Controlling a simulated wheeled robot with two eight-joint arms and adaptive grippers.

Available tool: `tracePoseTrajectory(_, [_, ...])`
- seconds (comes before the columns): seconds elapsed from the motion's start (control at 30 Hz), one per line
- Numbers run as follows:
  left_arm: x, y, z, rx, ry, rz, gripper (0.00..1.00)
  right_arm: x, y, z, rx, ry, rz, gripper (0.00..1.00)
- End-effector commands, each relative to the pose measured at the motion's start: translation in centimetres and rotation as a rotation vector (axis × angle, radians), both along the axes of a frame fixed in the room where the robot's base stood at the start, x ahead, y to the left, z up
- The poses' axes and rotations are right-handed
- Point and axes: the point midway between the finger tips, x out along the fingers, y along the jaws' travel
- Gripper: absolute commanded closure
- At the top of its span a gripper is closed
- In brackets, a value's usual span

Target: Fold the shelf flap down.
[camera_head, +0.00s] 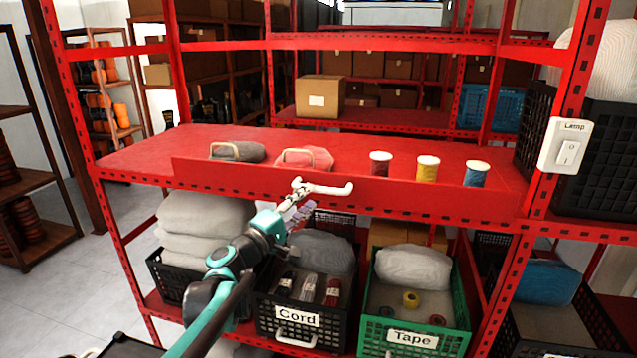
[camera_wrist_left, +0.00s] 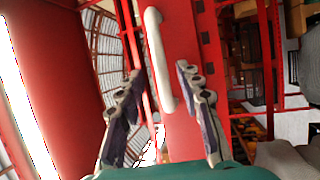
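The shelf flap (camera_head: 430,198) is a long red strip along the front edge of the red shelf board, and it stands up like a low lip. Its white bar handle (camera_head: 335,189) is at the middle of the flap; the handle (camera_wrist_left: 160,65) also shows in the left wrist view. My left gripper (camera_head: 298,201) is at the handle's left end. In the left wrist view its fingers are spread, one on each side of the handle, with nothing visibly clamped; contact is unclear. My right gripper is in neither view.
Behind the flap are two handled bundles (camera_head: 237,152) (camera_head: 305,158) and three thread spools, one yellow (camera_head: 428,168). Below are a black Cord crate (camera_head: 265,320) and a green Tape crate (camera_head: 455,340). A Lamp switch (camera_head: 566,146) is on the right post.

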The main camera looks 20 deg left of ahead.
Motion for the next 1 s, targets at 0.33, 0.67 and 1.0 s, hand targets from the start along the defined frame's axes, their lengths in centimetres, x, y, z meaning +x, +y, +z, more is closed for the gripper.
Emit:
tracePoseTrajectory(0.33, [4.5, -2.0, 1.0, 0.002, 0.001, -0.003, 0.64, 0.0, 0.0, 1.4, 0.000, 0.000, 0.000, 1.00])
tracePoseTrajectory(0.67, [4.9, -2.1, 0.9, 0.002, 0.001, -0.002, 0.64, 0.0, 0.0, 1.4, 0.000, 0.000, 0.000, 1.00])
tracePoseTrajectory(1.0, [4.9, -2.1, 0.9, 0.003, 0.000, -0.002, 1.00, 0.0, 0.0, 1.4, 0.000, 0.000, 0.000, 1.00])
